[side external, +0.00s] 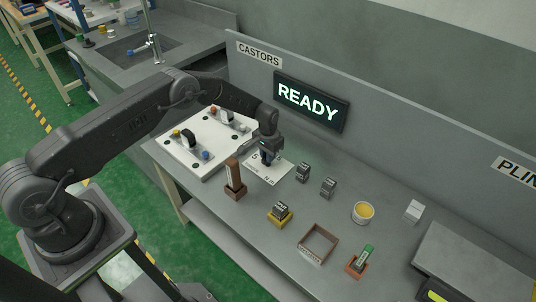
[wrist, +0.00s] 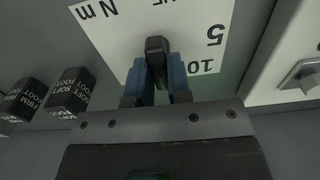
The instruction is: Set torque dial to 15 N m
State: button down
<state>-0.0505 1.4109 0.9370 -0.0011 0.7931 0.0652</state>
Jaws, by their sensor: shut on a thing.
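The torque dial's white scale plate (side external: 283,176) lies on the grey bench, partly hidden under my gripper (side external: 267,160). In the wrist view the plate (wrist: 200,18) shows "N m", "5" and "10" upside down. A black dial knob (wrist: 156,46) stands up from the plate. My gripper (wrist: 160,76) has its blue fingers on both sides of the knob and is shut on it. The rest of the scale is hidden or out of view, and I cannot read which mark the knob points to.
A white board (side external: 197,160) with castors is left of the dial. A brown upright holder (side external: 234,178) stands in front. Two dark blocks (side external: 303,172) (side external: 328,187) stand to the right, labelled "SOFT FOOT" (wrist: 70,92) and "FIRM FOOT" (wrist: 27,100). A screen (side external: 311,103) reads "READY".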

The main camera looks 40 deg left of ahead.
jog(key=c, duration=1.1)
grip_release()
jog(key=shift+o, duration=0.2)
notch_tip(320, 180, up, 14)
jog(key=shift+f, duration=0.1)
